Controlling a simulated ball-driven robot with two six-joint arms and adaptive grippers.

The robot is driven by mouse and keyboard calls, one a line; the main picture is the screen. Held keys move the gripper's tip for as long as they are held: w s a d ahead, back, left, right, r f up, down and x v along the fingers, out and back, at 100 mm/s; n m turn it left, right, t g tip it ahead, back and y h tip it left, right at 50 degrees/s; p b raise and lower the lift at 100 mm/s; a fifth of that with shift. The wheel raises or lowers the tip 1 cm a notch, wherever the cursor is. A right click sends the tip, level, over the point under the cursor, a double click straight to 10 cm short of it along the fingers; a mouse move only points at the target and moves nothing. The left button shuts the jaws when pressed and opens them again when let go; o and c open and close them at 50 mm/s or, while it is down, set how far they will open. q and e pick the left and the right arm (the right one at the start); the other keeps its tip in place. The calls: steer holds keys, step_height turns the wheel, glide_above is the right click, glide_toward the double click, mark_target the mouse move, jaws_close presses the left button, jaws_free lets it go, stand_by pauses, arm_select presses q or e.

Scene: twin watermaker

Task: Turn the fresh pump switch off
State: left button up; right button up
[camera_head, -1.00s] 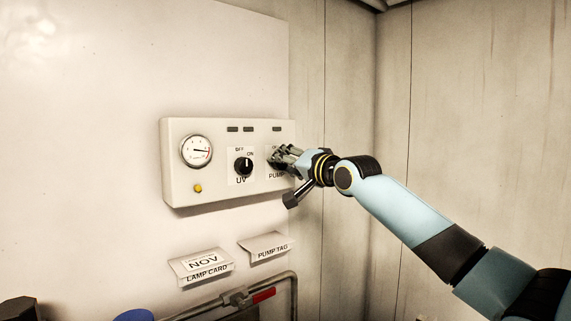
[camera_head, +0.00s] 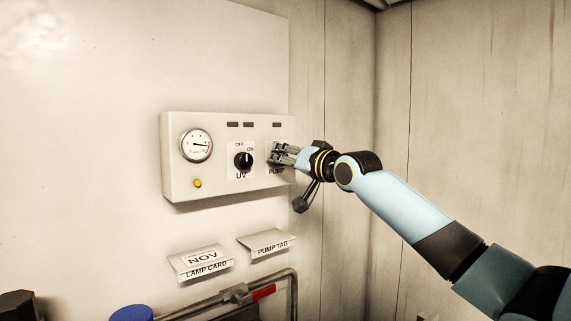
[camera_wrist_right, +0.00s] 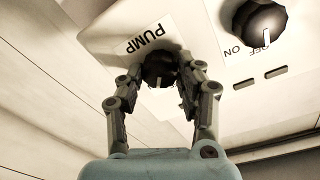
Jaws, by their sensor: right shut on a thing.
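The pump switch (camera_wrist_right: 159,70) is a round black knob with a pale pointer mark, beside the PUMP label (camera_wrist_right: 145,38) on the control box. My right gripper (camera_head: 276,153) is at the box's right end, its fingers over the switch and hiding most of it in the head view. In the right wrist view the fingers (camera_wrist_right: 160,82) close on the knob from both sides. The knob's pale mark points toward the gripper's palm. Its OFF and ON words are hidden by the fingers. My left gripper is not in view.
The white control box (camera_head: 215,190) also carries a gauge (camera_head: 196,146), the UV knob (camera_head: 243,161) and a yellow button (camera_head: 198,183). Below are the lamp card (camera_head: 203,262), the pump tag (camera_head: 268,244) and pipework with a red handle (camera_head: 263,292). The right wall is bare.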

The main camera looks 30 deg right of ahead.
steer(key=shift+n+b, duration=1.7)
steer(key=shift+n, duration=2.1)
steer(key=o, duration=1.2)
steer(key=shift+c, duration=0.2)
steer(key=s, duration=0.7)
steer(key=shift+s+d+f, duration=0.2)
